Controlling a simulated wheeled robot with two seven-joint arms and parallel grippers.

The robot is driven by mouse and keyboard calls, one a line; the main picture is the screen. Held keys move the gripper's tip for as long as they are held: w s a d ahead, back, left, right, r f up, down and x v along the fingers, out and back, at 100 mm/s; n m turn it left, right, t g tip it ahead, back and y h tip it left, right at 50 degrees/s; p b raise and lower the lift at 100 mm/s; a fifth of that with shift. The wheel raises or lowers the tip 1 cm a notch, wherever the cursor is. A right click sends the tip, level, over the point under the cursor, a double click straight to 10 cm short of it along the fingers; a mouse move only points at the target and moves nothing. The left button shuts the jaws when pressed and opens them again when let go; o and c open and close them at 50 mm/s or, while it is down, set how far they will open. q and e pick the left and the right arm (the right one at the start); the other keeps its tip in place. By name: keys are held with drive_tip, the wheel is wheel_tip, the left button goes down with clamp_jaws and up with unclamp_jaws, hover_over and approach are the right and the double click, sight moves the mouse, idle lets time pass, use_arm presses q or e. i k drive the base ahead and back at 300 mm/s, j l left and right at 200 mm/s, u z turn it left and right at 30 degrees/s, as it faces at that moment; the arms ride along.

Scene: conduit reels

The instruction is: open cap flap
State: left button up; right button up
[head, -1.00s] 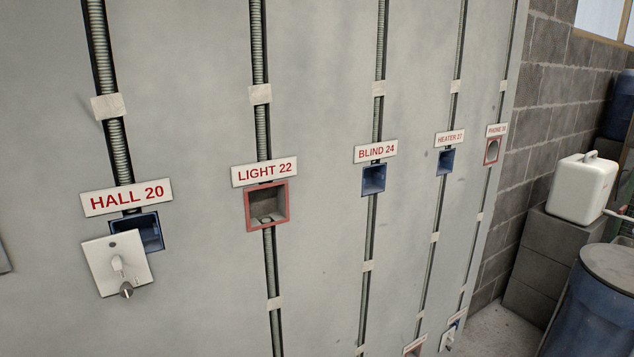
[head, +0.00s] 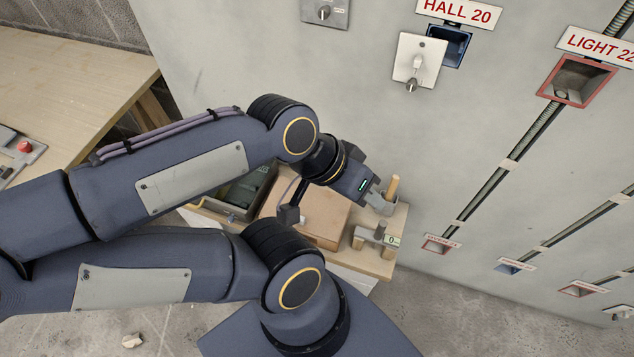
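In the head view, a white square plate (head: 416,62) with a small lever and a dark knob sits at the lower left of the blue wall box (head: 451,46) under the HALL 20 label (head: 459,11). It covers part of that box. I cannot tell which part is the cap flap. My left gripper (head: 376,198) is below the plate, well apart from it, over a small wooden stand. Its fingertips are small and overlap the things behind them, so I cannot tell if they are open. My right gripper is not in view.
The small stand (head: 373,262) holds a brown board (head: 312,214), a dark green case (head: 250,190) and a wooden handle (head: 392,187). A workbench (head: 70,70) is at the left. A red-framed box (head: 577,80) sits under LIGHT 22. The wall between plate and stand is clear.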

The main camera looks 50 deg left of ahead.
sight(324, 213)
drive_tip(key=k+j+u, duration=0.1)
drive_tip(key=u, duration=0.4)
drive_tip(key=j+u, duration=0.1)
drive_tip(key=u, duration=0.4)
drive_tip(key=k+j+u, duration=0.1)
drive_tip(key=u, duration=0.4)
drive_tip(key=i+j+u, duration=0.1)
drive_tip(key=j, duration=0.2)
drive_tip(key=i, duration=0.05)
